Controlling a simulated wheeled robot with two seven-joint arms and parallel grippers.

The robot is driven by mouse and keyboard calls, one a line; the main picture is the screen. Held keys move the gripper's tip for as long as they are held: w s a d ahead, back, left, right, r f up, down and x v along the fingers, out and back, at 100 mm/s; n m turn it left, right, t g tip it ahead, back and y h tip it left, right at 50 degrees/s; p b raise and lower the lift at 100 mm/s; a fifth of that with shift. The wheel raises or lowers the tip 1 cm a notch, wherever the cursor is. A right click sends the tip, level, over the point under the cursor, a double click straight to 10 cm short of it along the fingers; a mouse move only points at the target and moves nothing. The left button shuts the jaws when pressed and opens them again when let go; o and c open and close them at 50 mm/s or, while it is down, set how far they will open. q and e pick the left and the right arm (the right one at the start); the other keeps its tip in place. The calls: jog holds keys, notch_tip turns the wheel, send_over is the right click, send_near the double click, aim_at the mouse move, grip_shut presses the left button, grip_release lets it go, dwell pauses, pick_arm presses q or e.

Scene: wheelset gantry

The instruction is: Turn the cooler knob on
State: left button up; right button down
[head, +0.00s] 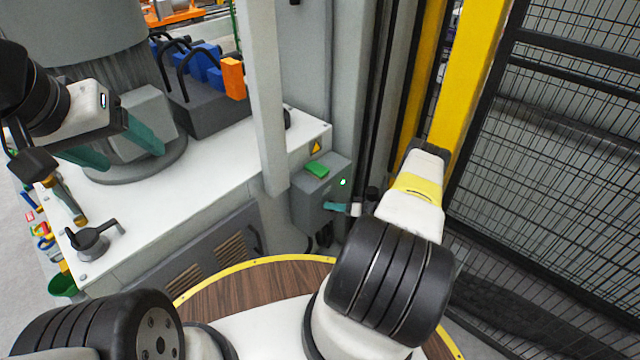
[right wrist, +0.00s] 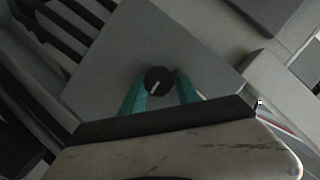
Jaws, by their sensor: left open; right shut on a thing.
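The cooler knob (right wrist: 158,78) is a round black dial with a white pointer mark, on a grey face in the right wrist view. The mark points toward the bottom, slightly left. My right gripper (right wrist: 161,88) has its teal fingers on both sides of the knob and is shut on it. In the head view my right gripper (head: 332,207) is at the front of a grey box (head: 307,203); the knob is hidden there. My left gripper (head: 133,158) is open and empty, above the white bench at the left.
The grey box has a green patch (head: 317,169) on top and a small lit spot (head: 343,182). A white-topped bench (head: 215,160) stands at the left, with a black handle (head: 92,238) on it. A yellow post (head: 480,70) and a black mesh fence (head: 560,150) bound the right.

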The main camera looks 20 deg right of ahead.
jog(key=shift+d+m, duration=0.1)
jog(key=shift+m, duration=0.3)
jog(key=shift+y, duration=0.3)
jog(key=c, duration=0.9)
grip_release()
jog(key=shift+r, duration=0.3)
notch_tip(320, 180, up, 3)
jog(key=shift+w+f, duration=0.1)
jog(key=s+a, duration=0.3)
jog(key=s, duration=0.4)
jog(key=s+a+r, duration=0.1)
jog(key=s+a, duration=0.3)
jog(key=s, duration=0.3)
jog(key=shift+s+r, duration=0.25)
jog(key=shift+s, duration=0.05)
